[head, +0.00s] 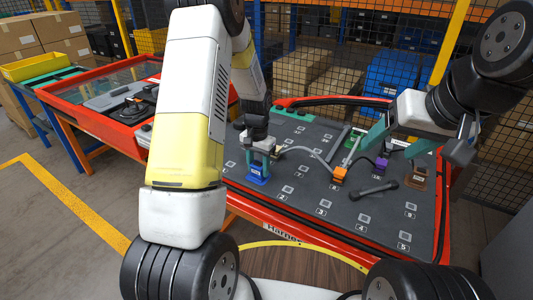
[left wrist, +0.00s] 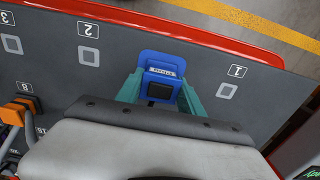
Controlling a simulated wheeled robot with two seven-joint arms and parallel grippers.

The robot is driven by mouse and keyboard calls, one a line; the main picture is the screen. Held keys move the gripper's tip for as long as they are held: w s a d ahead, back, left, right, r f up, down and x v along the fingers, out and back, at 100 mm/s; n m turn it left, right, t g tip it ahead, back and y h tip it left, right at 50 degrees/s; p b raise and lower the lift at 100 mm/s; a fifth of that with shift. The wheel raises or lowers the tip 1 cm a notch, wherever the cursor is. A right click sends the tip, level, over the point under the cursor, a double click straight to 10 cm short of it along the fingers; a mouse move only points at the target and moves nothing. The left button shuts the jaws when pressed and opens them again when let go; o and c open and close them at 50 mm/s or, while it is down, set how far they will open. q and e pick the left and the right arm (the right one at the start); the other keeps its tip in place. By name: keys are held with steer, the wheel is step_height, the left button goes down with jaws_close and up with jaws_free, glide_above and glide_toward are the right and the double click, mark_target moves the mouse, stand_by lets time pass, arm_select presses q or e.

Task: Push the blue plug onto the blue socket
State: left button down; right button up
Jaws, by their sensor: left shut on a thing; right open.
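My left gripper (head: 262,150) reaches down over the near left of the dark board, its teal fingers shut on the blue plug. In the left wrist view the fingers close on both sides of a blue piece with a black square (left wrist: 160,91). The blue socket (head: 257,174), with a pale label, is directly below the fingers and also shows in the left wrist view (left wrist: 162,60). Plug and socket overlap in view; I cannot tell whether the plug is fully seated. My right gripper (head: 398,145) is open and empty above the board's right side.
An orange connector (head: 340,174) with a grey cable stands mid-board, with purple (head: 381,163), green (head: 352,141) and brown (head: 416,178) pieces around it. A dark handle-like bar (head: 374,190) lies nearby. The board's numbered front area is mostly clear, bounded by a red rim (head: 330,248).

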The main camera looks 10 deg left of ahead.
arm_select(q)
steer(key=shift+f, duration=0.1)
steer(key=c, duration=0.7)
jaws_free()
steer(key=shift+o, duration=0.2)
step_height(320, 180, up, 8)
steer(key=shift+f, duration=0.1)
